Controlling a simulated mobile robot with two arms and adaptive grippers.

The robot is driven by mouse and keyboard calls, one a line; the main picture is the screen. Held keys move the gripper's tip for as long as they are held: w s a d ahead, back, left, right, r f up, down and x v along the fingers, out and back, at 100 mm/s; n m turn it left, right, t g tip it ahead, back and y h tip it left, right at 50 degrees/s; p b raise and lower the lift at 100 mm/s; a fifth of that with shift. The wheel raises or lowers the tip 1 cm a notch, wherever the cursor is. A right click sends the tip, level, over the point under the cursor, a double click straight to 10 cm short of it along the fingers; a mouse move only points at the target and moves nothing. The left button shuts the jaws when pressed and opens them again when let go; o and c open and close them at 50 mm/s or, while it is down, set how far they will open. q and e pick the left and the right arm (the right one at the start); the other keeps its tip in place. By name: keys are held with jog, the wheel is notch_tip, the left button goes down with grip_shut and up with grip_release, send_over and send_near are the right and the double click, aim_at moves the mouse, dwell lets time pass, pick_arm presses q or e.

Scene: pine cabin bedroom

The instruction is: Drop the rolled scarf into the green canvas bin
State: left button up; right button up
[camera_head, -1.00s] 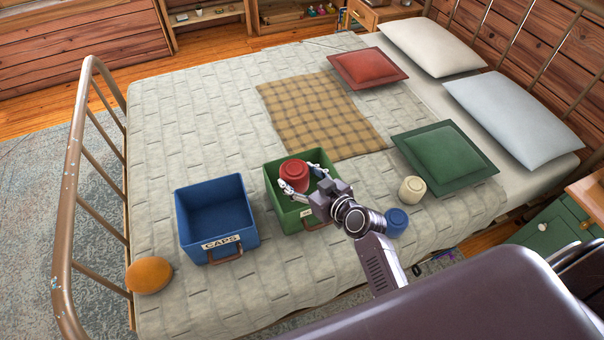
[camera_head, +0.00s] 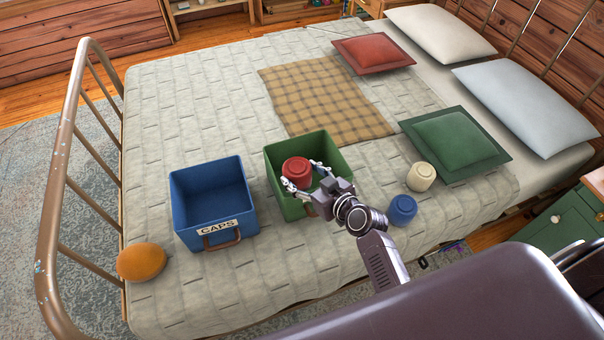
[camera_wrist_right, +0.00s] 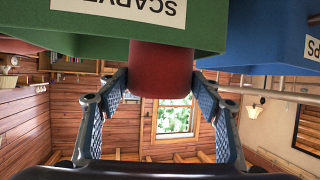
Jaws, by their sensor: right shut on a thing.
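The rolled scarf is a dark red roll (camera_head: 296,171), standing roughly upright within the opening of the green canvas bin (camera_head: 328,143) in the head view. My right gripper (camera_head: 303,177) is shut on it, with a finger on either side. In the right wrist view, which is upside down, the scarf (camera_wrist_right: 162,70) sits between the fingers, and its lower end is hidden behind the bin's wall (camera_wrist_right: 110,30). That wall carries a label reading SCARVES, partly cut off. Whether the scarf touches the bin floor is hidden. My left gripper is not in view.
A blue bin (camera_head: 205,172) labelled CAPS stands left of the green one. An orange round item (camera_head: 141,262) lies at the bed's left edge. A cream roll (camera_head: 421,177) and a blue roll (camera_head: 402,210) stand to the right. A plaid cloth (camera_head: 325,97) lies behind.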

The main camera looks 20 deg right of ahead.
dwell(0.3)
jog(key=o, duration=1.3)
jog(key=v, duration=1.2)
jog(key=shift+d, duration=0.1)
jog(key=shift+f, duration=0.1)
